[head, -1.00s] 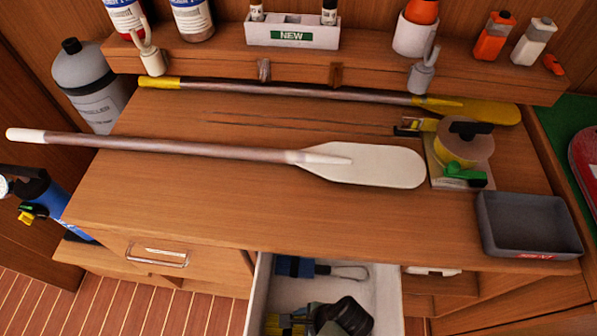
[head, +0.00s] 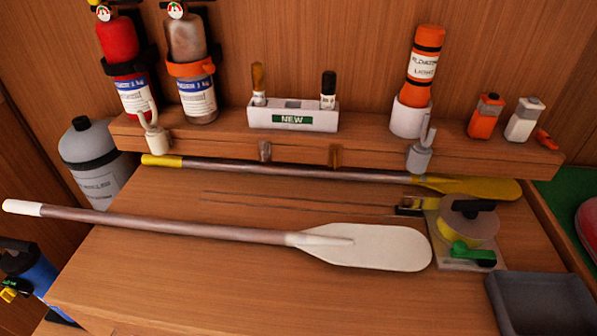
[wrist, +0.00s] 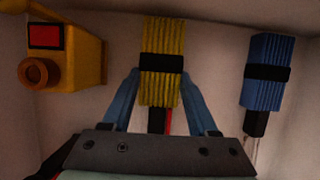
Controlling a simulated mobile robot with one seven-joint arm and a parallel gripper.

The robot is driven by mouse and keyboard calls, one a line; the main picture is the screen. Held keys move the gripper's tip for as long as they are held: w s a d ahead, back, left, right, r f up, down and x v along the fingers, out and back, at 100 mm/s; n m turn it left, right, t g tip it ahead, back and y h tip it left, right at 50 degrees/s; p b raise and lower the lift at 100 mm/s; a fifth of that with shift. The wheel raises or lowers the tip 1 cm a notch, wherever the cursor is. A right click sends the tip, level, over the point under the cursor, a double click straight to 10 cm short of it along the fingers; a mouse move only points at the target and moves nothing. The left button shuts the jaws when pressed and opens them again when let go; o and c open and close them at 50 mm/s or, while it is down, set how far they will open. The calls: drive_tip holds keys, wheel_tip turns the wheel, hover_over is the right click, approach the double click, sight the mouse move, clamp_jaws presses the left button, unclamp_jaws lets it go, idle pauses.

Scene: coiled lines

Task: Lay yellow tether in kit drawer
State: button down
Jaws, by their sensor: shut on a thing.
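The yellow tether (wrist: 162,92) is a folded yellow bundle with a black band and a dark end, in the middle of the wrist view. My gripper (wrist: 160,74) has its two blue fingers closed on the tether's two sides. The tether is inside the pale-walled kit drawer (wrist: 215,40); I cannot tell whether it rests on the floor of it. The drawer, tether and gripper are out of the head view now.
A blue banded bundle (wrist: 267,58) lies right of the tether, and a yellow device (wrist: 72,62) with a red square lies left. In the head view, a white-bladed paddle (head: 365,247) crosses the bench, with a yellow-bladed one (head: 465,188) behind and a grey tray (head: 540,303) at right.

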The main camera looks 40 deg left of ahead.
drive_tip(key=shift+f, duration=0.25)
drive_tip(key=shift+c, duration=0.5)
unclamp_jaws()
drive_tip(key=p+v, duration=0.2)
drive_tip(key=v, duration=1.1)
drive_tip(key=shift+s+a, duration=0.1)
